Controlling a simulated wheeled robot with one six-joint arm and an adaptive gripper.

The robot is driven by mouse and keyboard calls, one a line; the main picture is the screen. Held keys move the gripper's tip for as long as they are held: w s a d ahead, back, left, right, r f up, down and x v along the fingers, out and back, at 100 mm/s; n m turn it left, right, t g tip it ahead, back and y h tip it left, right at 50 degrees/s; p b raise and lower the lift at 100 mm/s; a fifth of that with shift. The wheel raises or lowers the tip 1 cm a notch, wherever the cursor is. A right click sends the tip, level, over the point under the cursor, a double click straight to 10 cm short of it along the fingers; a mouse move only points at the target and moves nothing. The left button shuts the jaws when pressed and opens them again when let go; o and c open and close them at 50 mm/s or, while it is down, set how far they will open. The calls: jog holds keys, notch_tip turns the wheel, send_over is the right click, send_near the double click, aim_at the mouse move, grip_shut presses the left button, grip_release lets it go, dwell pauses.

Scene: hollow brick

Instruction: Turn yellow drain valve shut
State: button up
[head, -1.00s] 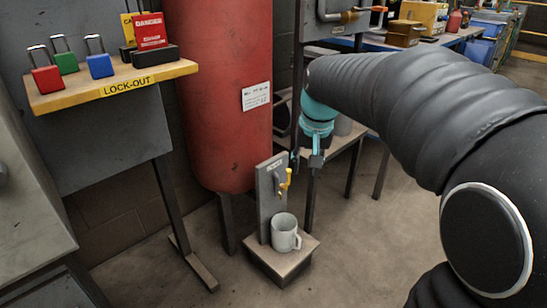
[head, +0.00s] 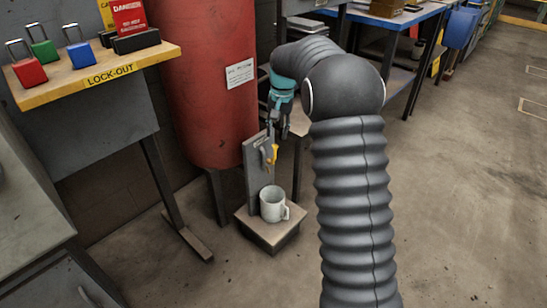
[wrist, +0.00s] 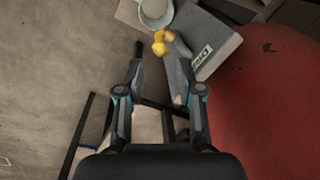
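The yellow drain valve (head: 271,153) sticks out from an upright grey plate (head: 256,172) on a low stand. My gripper (head: 277,133) hangs just above the valve, fingers pointing down. In the wrist view my gripper (wrist: 163,57) is open, its two fingers well apart with nothing held between them. The yellow valve (wrist: 161,41) shows there beyond the gap between the fingertips; I cannot tell its exact distance. A grey-white mug (head: 273,204) stands on the stand below the valve, and its rim (wrist: 156,10) shows in the wrist view.
A red tank (head: 212,80) stands behind and left of the plate, close to my gripper. A lock-out shelf (head: 95,78) with coloured padlocks is at the left. A blue-edged workbench (head: 400,18) stands at the back. The floor at the right is clear.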

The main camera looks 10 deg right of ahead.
aim_at(274, 157)
jog(key=f, duration=0.7)
jog(key=a+f, duration=0.1)
jog(key=f, duration=0.3)
jog(key=shift+w+f+b, duration=0.1)
jog(key=shift+f+b, duration=0.15)
jog(key=shift+b, duration=0.15)
jog(key=shift+c, duration=0.3)
grip_shut()
